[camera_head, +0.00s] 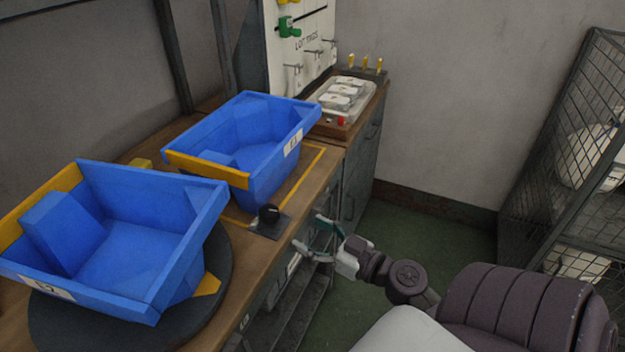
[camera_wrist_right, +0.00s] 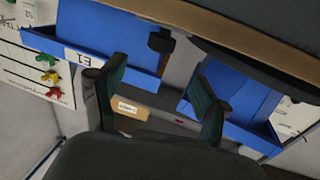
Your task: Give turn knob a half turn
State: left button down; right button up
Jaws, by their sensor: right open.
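The turn knob (camera_head: 268,214) is small and black and stands on a dark plate at the front edge of the wooden bench, between two blue bins. In the right wrist view the black knob (camera_wrist_right: 161,41) shows ahead of the fingers, near the top centre. My right gripper (camera_head: 308,235) is open and empty, just off the bench's front edge, to the right of the knob and apart from it. In the wrist view its two fingers (camera_wrist_right: 160,88) are spread wide with nothing between them. My left gripper is not in view.
One blue bin (camera_head: 140,250) sits on a dark round disc (camera_head: 220,262). Another blue bin (camera_head: 242,130) stands behind the knob. A tray of white items (camera_head: 345,97) is at the bench's far end. A wire cage (camera_head: 565,130) stands at right; green floor (camera_head: 400,235) lies between.

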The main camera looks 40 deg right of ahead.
aim_at(270, 219)
jog(key=shift+w, duration=0.1)
jog(key=w+a+m+h+p, duration=0.1)
jog(key=h, duration=0.1)
jog(key=w+a+m+h+p, duration=0.1)
jog(key=a+m+h+p, duration=0.1)
jog(key=w+a+f+m+h+p, duration=0.1)
jog(key=w+m+h, duration=0.1)
jog(key=shift+w+a+h+p, duration=0.1)
jog(key=shift+a+h+p, duration=0.2)
jog(key=shift+p, duration=0.05)
jog(key=a+m+h+p, duration=0.1)
jog(key=s+a+g+h, duration=0.1)
jog(key=h, duration=0.1)
jog(key=shift+a+m+p, duration=0.4)
jog(key=s+a+r+m+g+h+p, duration=0.1)
jog(key=s+a+m+h+p, duration=0.1)
jog(key=s+a+h, duration=0.15)
jog(key=x, duration=0.8)
jog(key=d+x, duration=0.1)
jog(key=x, duration=0.4)
jog(key=shift+s+f, duration=0.15)
jog(key=shift+s, duration=0.05)
